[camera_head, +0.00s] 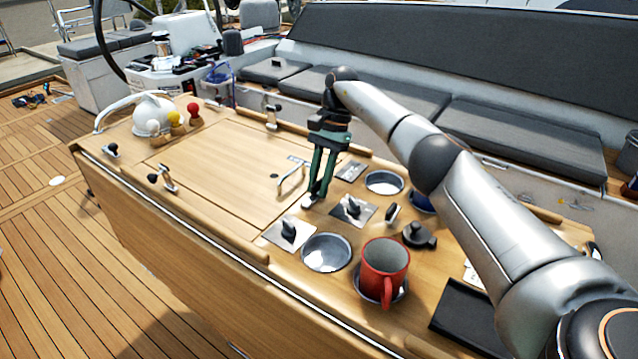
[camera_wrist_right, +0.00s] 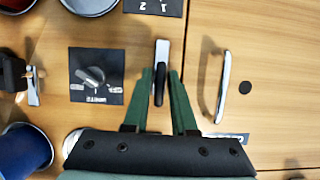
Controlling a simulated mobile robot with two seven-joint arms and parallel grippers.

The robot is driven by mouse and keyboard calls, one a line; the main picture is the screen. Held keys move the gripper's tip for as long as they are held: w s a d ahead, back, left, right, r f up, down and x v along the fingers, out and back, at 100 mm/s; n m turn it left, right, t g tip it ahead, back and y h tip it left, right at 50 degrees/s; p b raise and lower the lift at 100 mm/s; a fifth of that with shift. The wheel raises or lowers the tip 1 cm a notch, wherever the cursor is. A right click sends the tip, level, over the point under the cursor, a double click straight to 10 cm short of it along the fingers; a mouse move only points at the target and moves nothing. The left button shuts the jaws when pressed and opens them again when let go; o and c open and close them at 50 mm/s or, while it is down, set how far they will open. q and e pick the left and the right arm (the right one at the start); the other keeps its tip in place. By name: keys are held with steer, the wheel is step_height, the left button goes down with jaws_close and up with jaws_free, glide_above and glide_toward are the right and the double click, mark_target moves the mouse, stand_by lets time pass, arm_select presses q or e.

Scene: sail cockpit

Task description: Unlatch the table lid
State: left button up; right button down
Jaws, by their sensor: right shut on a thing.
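The wooden table lid (camera_head: 215,190) lies flat and closed in the table top, with a silver bar handle (camera_head: 293,178) near its right edge; the handle also shows in the wrist view (camera_wrist_right: 224,88). My right gripper (camera_head: 313,197) reaches down beside this edge. In the wrist view its green fingers (camera_wrist_right: 161,82) are closed around the black end of a silver latch (camera_wrist_right: 162,50). In the head view the fingers mostly hide that latch. Other metal latches sit at the lid's front edge (camera_head: 163,180) and far edge (camera_head: 272,112). My left gripper is out of view.
Rotary switches (camera_head: 352,208) on metal plates, an empty cup holder (camera_head: 326,252) and a red mug (camera_head: 385,268) stand close to the gripper. A blue cup (camera_wrist_right: 25,150) shows in the wrist view. Coloured knobs (camera_head: 193,112) are at the far left. The lid's surface is clear.

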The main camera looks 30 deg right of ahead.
mark_target(316, 183)
stand_by(0.5)
steer(key=c, duration=0.8)
jaws_free()
steer(key=shift+c, duration=0.2)
step_height(316, 183, up, 3)
steer(key=shift+w+b, duration=0.1)
steer(key=shift+b, duration=0.2)
steer(key=shift+s+a+r, duration=0.35)
steer(key=shift+s+r, duration=0.3)
steer(key=shift+r, duration=0.15)
steer(key=s+a+r+b, duration=0.2)
steer(key=s+a+r, duration=0.4)
steer(key=s+r, duration=0.2)
steer(key=s, duration=0.2)
steer(key=shift+s+a+r, duration=0.25)
steer(key=shift+s+a, duration=0.1)
steer(key=shift+s, duration=0.05)
